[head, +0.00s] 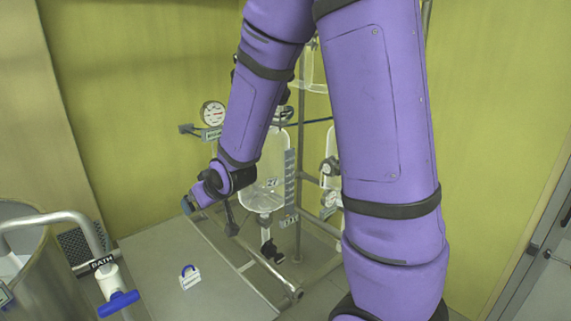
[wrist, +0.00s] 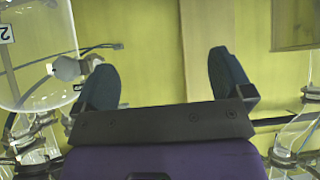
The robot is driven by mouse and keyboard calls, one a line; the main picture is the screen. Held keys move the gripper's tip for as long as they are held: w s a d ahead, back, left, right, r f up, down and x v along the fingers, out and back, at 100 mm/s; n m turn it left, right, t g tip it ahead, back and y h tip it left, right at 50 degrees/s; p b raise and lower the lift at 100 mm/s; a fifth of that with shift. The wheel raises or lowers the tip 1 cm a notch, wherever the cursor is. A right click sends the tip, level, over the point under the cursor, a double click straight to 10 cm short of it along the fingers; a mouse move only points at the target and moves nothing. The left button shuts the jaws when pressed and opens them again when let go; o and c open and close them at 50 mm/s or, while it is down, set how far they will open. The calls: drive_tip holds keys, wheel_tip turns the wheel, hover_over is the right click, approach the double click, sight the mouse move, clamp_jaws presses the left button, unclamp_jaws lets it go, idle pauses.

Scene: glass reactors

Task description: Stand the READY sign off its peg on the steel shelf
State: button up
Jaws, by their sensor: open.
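A small white sign with a blue loop on top (head: 190,281) stands on the grey steel shelf (head: 150,250) at the lower left of the head view. Its lettering is too small to read, so I cannot confirm it is the READY sign. My gripper (head: 188,206) is above and behind the sign, apart from it, near the shelf's back edge. The sign is not visible in the wrist view. I cannot make out a peg.
A glass reactor vessel (head: 262,185) on a metal frame stands behind and right of my gripper, with a round gauge (head: 212,113) at its upper left. A BATH pipe with a blue handle (head: 118,304) stands left of the sign. The shelf around the sign is clear.

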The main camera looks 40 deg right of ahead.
drive_tip(key=s+r+g, duration=0.1)
drive_tip(key=s+r, duration=0.5)
drive_tip(key=s, duration=0.3)
drive_tip(key=s+d+r+g, duration=0.1)
drive_tip(key=s+r+g, duration=0.1)
drive_tip(key=s+r, duration=0.4)
drive_tip(key=s+r+m+g, duration=0.1)
drive_tip(key=s+r, duration=0.5)
drive_tip(key=s, duration=0.6)
drive_tip(key=shift+d+h, duration=0.3)
drive_tip(key=shift+d, duration=0.1)
idle(0.3)
